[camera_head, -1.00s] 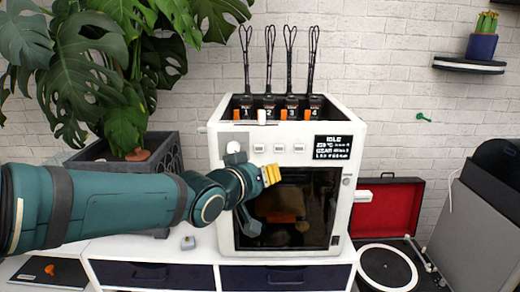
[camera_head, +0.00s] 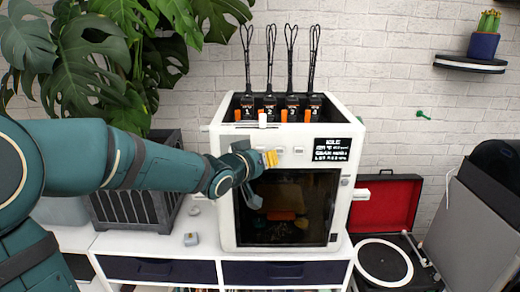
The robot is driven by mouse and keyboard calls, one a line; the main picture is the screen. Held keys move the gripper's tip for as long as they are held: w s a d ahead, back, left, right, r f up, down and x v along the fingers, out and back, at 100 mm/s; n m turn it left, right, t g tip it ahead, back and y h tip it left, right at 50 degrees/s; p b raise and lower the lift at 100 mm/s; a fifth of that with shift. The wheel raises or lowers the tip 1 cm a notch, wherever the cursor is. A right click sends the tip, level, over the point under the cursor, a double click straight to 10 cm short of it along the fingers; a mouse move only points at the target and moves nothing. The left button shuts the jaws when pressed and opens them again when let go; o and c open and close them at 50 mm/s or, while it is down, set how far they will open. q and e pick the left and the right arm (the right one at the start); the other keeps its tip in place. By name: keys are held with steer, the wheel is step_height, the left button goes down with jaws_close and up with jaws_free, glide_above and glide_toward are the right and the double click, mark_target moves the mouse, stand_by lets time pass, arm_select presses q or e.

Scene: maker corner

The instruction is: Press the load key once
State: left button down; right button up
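The white printer (camera_head: 342,205) stands on the cabinet with a dark window in its front. Its black display (camera_head: 326,149) shows IDLE on the top line; the smaller lines are hard to read. A row of small pale keys runs left of the display; two show, a middle key (camera_head: 280,150) and a right key (camera_head: 298,150). Their labels are too small to read. My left gripper (camera_head: 269,158) is in front of the panel's left part, its yellow fingertips close together. It hides the panel's left keys; I cannot tell whether it touches one. My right gripper is not in view.
Several black filament units (camera_head: 270,108) with tall loops sit in the printer's top. A potted monstera (camera_head: 105,60) stands left. A small grey block (camera_head: 190,239) lies on the white cabinet top. A turntable (camera_head: 384,264) with a red-lined lid is at right.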

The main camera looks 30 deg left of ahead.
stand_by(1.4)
arm_select(q)
steer(key=shift+w+a, duration=0.2)
steer(key=shift+w, duration=0.2)
steer(key=shift+w+a+p, duration=0.2)
steer(key=shift+w+p, duration=0.1)
steer(key=shift+p, duration=0.15)
stand_by(0.5)
steer(key=shift+s+d, duration=0.1)
steer(key=shift+s, duration=0.05)
steer(key=shift+s+d+b, duration=0.3)
steer(key=shift+s+b, duration=0.15)
steer(key=shift+s, duration=0.1)
stand_by(0.3)
steer(key=s+d+b, duration=0.1)
steer(key=s, duration=0.2)
steer(key=s+d+b, duration=0.1)
steer(key=shift+s+d+b, duration=0.15)
steer(key=shift+d+b, duration=0.15)
steer(key=shift+d, duration=0.05)
